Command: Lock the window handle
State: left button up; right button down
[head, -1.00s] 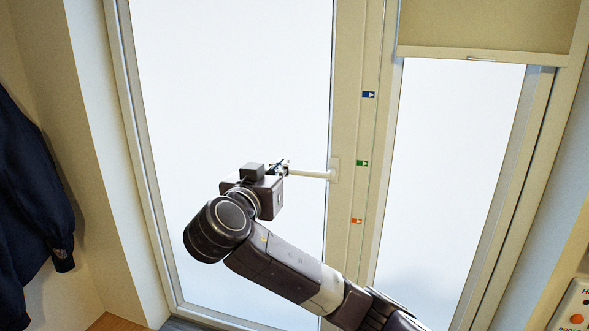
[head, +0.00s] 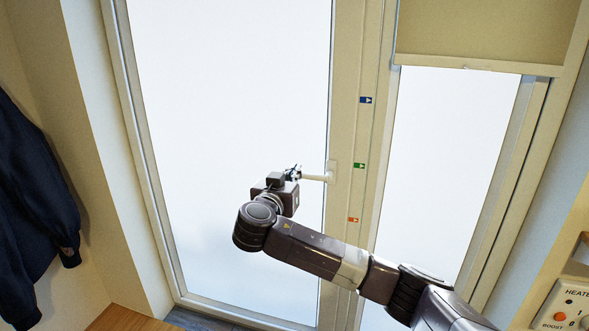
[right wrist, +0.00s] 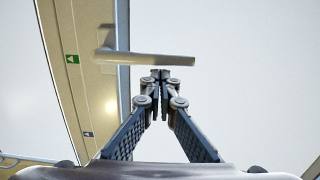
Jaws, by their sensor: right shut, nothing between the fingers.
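The white window handle (head: 316,178) sticks out level to the left from its mount on the cream window frame (head: 345,130), close to the green label (head: 359,165). My right gripper (head: 293,172) is shut and empty at the handle's free end, in front of the glass. In the right wrist view the handle (right wrist: 150,58) lies across the picture, just past the closed fingertips (right wrist: 161,75). I cannot tell whether they touch it. The arm partly covers the lower frame. My left gripper is not in view.
A blue label (head: 365,100) and an orange label (head: 352,219) sit above and below the green one. A dark jacket (head: 35,200) hangs at the left. A roller blind (head: 480,30) covers the upper right pane. A heater panel (head: 565,305) is at lower right.

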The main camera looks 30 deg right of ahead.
jog(key=shift+f, duration=0.1)
jog(key=s+d+f+n, duration=0.2)
jog(key=f+n, duration=0.3)
jog(key=n, duration=0.3)
jog(key=s+d+f+n+b, duration=0.1)
jog(key=s+d+f+n, duration=0.1)
jog(key=f+n, duration=0.3)
jog(key=n, duration=0.4)
jog(key=shift+s+f+n+h, duration=0.25)
jog(key=shift+s+n+h, duration=0.05)
jog(key=shift+s+h, duration=0.1)
dwell(0.7)
jog(key=shift+d, duration=0.1)
dwell(0.5)
